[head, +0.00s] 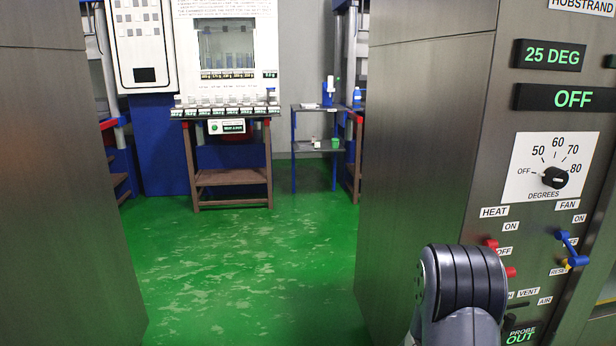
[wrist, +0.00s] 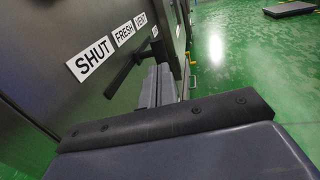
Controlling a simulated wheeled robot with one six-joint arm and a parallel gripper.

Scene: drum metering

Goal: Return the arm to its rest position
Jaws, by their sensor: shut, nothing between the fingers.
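My arm (head: 462,285) shows in the head view at the lower right, bent in front of the control panel of a grey metal cabinet (head: 430,130). In the head view my gripper is hidden. In the wrist view the grey fingers of my gripper (wrist: 158,82) lie side by side, shut and empty, beyond the dark housing at the bottom. They are close beside the cabinet wall with the labels SHUT, FRESH and VENT. A black lever (wrist: 124,73) stands out from that wall just left of the fingers; I cannot tell whether they touch.
The panel carries a dial (head: 554,178) pointing at OFF, a red switch (head: 491,244) and a blue switch (head: 566,240). Another metal cabinet (head: 60,190) stands at left. Green floor (head: 250,270) is open between them, up to a wooden stand (head: 232,176) and a shelf (head: 318,150).

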